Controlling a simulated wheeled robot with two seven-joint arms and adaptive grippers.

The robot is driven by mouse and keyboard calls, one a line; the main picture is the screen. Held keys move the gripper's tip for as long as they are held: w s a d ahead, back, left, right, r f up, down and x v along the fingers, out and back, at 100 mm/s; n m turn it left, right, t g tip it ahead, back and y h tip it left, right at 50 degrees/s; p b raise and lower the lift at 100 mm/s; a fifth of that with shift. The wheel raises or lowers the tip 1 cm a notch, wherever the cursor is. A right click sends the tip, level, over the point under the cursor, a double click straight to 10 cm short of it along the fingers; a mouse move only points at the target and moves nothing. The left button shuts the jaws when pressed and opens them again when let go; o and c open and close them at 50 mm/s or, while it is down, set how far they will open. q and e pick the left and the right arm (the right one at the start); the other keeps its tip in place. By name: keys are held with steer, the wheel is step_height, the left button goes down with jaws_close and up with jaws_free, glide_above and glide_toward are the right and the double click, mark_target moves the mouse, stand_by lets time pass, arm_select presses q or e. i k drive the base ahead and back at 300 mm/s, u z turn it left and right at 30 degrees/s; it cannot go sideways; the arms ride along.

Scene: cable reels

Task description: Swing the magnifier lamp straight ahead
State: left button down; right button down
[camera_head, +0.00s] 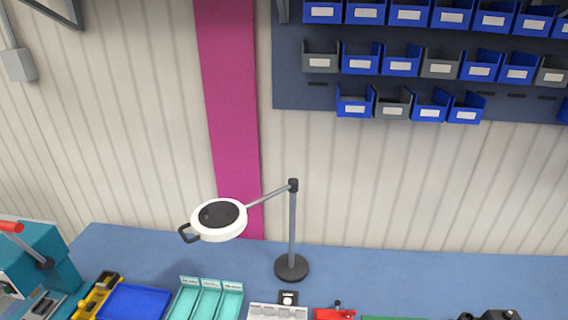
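The magnifier lamp (240,222) stands toward the back of the blue workbench. Its upright pole (292,228) rises from a round black base (291,267). A thin arm (268,197) runs from the pole's top joint down to the left and toward me. It ends in a white ring head with a dark lens. A black handle (188,234) sticks out on the head's left side. Neither of my grippers shows in the head view, and nothing touches the lamp.
On the blue workbench (420,265) are a teal press (40,262) with a red handle, a blue tray (135,302), teal compartment trays (207,300) and a red tool (335,313). Blue and grey bins (400,62) hang on the back wall.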

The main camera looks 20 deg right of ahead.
mark_target(202, 233)
steer(key=z, duration=2.05)
steer(key=k, duration=0.55)
steer(key=u, duration=1.35)
